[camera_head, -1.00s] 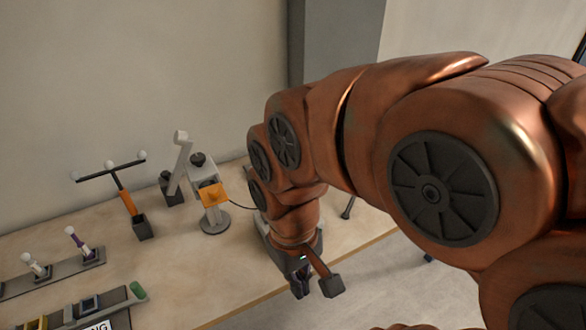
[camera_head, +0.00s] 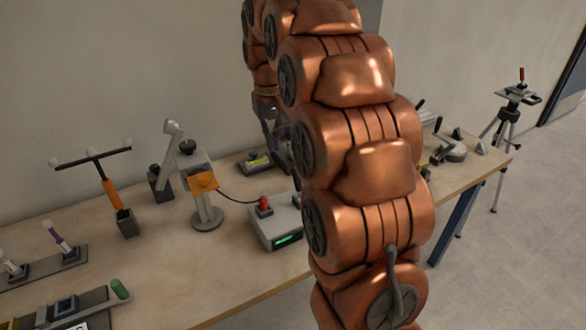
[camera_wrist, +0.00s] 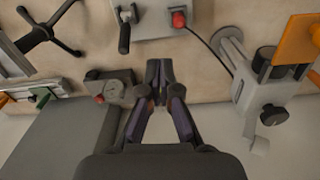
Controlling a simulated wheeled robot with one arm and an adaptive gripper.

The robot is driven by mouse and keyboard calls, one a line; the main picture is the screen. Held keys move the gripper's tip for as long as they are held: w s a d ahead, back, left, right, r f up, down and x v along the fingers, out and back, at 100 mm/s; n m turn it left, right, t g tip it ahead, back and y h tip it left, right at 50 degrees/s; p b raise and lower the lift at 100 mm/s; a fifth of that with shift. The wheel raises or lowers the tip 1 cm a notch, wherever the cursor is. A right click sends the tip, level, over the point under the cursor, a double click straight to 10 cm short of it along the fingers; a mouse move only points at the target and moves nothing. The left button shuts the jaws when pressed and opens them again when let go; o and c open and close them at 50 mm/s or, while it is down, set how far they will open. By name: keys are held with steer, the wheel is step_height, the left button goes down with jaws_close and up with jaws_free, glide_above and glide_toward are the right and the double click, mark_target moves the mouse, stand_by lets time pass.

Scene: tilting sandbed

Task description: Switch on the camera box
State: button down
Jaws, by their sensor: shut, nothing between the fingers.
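The camera box, as I take it, is the grey box (camera_head: 278,226) with a red knob (camera_head: 264,204) on top and a lit green display on its front. A thin black cable runs from it towards the camera-like stand (camera_head: 206,207) with an orange plate. In the wrist view, the box (camera_wrist: 150,22) is at the top edge, partly cut off, with its red knob (camera_wrist: 178,19) and a dark lever. My gripper (camera_wrist: 158,68) is shut and empty, apart from the box and on its wall side.
A smaller box (camera_head: 254,162) stands behind, near the wall; in the wrist view a small grey box (camera_wrist: 118,82) sits left of my fingers. A T-shaped stand (camera_head: 125,222) is at left. A clamp-like device (camera_head: 450,150) lies at right.

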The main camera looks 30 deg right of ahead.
mark_target(298, 184)
steer(key=w+d+f+m+b, duration=0.1)
steer(key=w+d+f+b, duration=0.1)
steer(key=w+d, duration=0.5)
steer(key=shift+w+d+f+t, duration=0.25)
steer(key=shift+d+f, duration=0.45)
steer(key=shift+d, duration=0.35)
steer(key=shift+f, duration=0.15)
steer(key=s+f+p, duration=0.3)
steer(key=f, duration=0.5)
steer(key=shift+a+f, duration=0.2)
steer(key=shift+f, duration=0.15)
steer(key=shift+s+t+b, duration=0.2)
steer(key=shift+t+b, duration=0.05)
steer(key=shift+b, duration=0.2)
